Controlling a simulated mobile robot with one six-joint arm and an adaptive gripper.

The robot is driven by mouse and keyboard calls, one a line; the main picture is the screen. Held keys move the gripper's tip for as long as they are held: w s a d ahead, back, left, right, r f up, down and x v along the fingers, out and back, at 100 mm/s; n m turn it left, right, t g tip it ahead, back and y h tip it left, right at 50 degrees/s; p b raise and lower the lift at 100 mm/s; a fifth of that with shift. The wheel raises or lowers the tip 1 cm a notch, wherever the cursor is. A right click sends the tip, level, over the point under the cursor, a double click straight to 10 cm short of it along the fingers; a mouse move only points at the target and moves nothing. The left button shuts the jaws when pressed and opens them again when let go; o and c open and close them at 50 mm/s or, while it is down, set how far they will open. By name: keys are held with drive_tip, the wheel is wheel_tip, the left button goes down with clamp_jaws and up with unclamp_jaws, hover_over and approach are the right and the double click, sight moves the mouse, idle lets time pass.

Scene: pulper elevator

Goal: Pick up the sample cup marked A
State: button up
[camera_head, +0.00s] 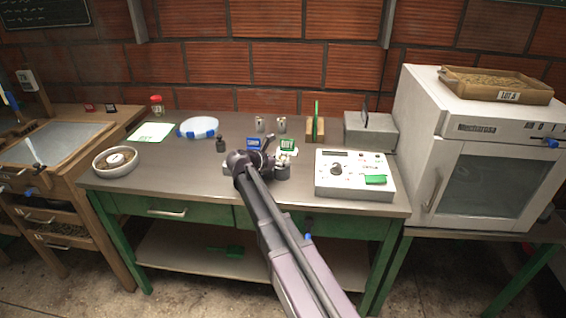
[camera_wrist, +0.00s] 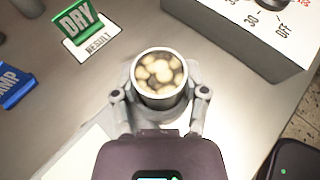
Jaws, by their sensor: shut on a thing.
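A small round metal cup (camera_wrist: 160,78) with pale beans or kernels in it stands upright between the two fingers of my gripper (camera_wrist: 160,97) in the wrist view. The fingers are shut on its sides. In the head view my gripper (camera_head: 268,164) is over the metal bench, with the cup (camera_head: 283,172) at its right end. No letter can be read on the held cup. Two more small cups (camera_head: 260,124) (camera_head: 282,124) stand at the back of the bench; their marks are too small to read.
A green DRY sign (camera_wrist: 83,24) on a RESULT card and a blue sign (camera_wrist: 14,82) stand close by. A white meter box (camera_head: 353,178) is to the right, with a grey box (camera_head: 370,132) behind it. The bench's left front is mostly clear beside a round bowl (camera_head: 115,162).

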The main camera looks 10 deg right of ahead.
sight(282, 158)
drive_tip(key=shift+r+p, duration=4.8)
drive_tip(key=shift+r, duration=0.1)
